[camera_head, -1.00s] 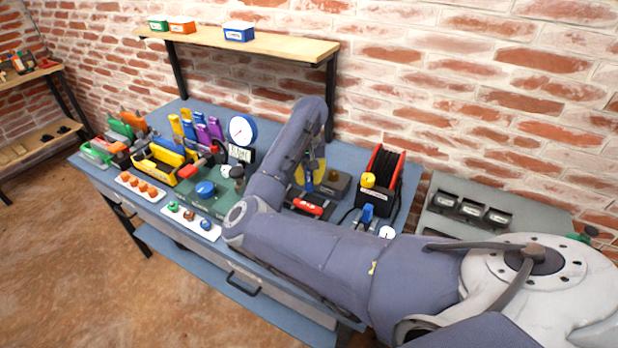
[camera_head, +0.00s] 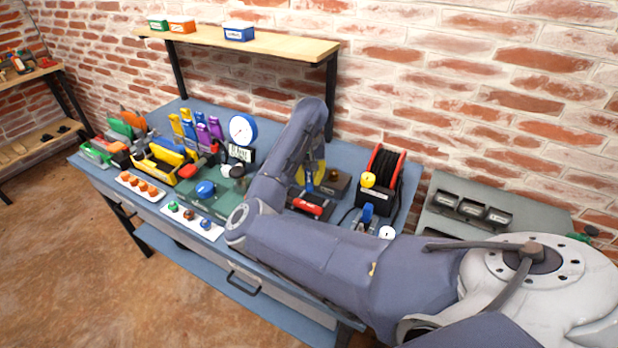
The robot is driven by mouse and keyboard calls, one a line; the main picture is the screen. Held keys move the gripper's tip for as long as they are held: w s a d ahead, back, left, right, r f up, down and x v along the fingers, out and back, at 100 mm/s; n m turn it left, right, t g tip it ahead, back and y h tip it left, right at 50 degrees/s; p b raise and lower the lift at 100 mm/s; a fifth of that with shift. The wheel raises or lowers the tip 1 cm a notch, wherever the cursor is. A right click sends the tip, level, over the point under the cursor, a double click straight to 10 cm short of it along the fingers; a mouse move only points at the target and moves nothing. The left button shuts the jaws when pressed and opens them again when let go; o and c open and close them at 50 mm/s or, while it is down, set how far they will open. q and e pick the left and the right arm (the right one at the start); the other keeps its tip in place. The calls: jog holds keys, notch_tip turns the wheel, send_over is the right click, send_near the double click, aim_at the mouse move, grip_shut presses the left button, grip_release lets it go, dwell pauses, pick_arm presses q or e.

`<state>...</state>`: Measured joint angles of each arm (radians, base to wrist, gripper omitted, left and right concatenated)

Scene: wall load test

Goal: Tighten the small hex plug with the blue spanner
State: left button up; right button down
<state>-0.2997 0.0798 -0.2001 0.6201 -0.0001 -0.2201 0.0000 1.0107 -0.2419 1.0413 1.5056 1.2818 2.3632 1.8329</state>
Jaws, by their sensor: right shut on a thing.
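My right arm reaches in from the right, bends over the bench and points down at its far end. My right gripper (camera_head: 311,170) is small and partly hidden behind my own forearm. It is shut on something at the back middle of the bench. A narrow blue piece (camera_head: 309,185) shows just below it. It may be the blue spanner, but its shape is too small to tell. A dark block (camera_head: 336,184) stands just right of it, with a yellow part (camera_head: 320,170) behind. I cannot make out the small hex plug. My left gripper is not in view.
The blue bench (camera_head: 351,155) is crowded. A round gauge (camera_head: 242,130), a green fixture with a blue knob (camera_head: 205,189) and a yellow toolbox (camera_head: 160,165) stand left. A red-handled tool (camera_head: 307,207) and a black-and-red reel (camera_head: 384,172) stand near my right gripper.

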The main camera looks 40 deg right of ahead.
jog(key=shift+f, duration=1.15)
dwell(0.8)
dwell(0.5)
